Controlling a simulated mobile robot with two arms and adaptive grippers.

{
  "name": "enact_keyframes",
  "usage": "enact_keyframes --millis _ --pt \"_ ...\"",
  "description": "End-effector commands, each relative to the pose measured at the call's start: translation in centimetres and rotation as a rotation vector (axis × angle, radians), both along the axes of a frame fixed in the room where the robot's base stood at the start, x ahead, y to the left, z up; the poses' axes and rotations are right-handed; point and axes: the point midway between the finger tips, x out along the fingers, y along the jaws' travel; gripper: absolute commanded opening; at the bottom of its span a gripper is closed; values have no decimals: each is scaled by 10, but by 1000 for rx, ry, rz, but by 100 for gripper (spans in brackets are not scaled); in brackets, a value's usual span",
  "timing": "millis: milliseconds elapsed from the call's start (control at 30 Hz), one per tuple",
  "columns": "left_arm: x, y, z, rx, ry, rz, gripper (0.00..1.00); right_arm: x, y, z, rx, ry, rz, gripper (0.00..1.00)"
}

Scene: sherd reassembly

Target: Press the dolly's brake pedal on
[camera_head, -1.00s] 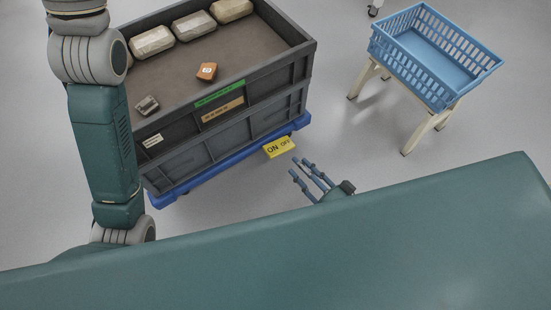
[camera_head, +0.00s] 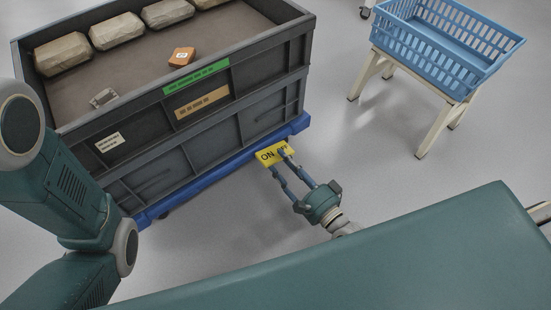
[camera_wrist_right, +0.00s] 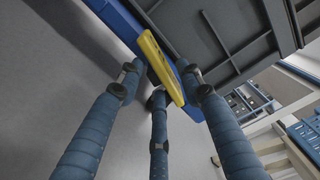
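The yellow brake pedal (camera_head: 265,156), marked ON and OFF, sticks out from the near side of the blue dolly (camera_head: 205,176), under the dark grey crate. My right gripper (camera_head: 279,160) is at the pedal, its fingertips over or beside the OFF end and partly hiding that word. In the right wrist view the pedal (camera_wrist_right: 159,65) shows as a tilted yellow bar among the three spread fingers of the gripper (camera_wrist_right: 160,80). The gripper is open. I cannot tell whether a finger touches the pedal. My left arm shows at the left, but its gripper is out of view.
The dark grey crate (camera_head: 287,92) holds several wrapped bundles, an orange piece (camera_head: 181,57) and a small grey piece (camera_head: 103,97). A blue basket (camera_head: 440,44) stands on a cream stand (camera_head: 437,127) at the right. The floor between them is clear.

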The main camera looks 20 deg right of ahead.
Motion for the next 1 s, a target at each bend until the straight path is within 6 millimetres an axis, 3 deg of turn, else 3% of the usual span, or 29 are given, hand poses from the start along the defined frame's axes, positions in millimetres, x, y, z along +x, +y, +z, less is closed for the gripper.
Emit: enact_keyframes --millis 233,600,800,1000 --pt "0 0 -16 0 1 0 0 30 11 -1 0 -1 0 36" --pt "0 0 -16 1 0 0 0 34 13 0 -1 0 0 36" --pt "0 0 -16 1 0 0 0 34 13 0 -1 0 0 0" --pt "0 0 -11 1 1 1 0 34 13 2 -25 -9 -1 0"
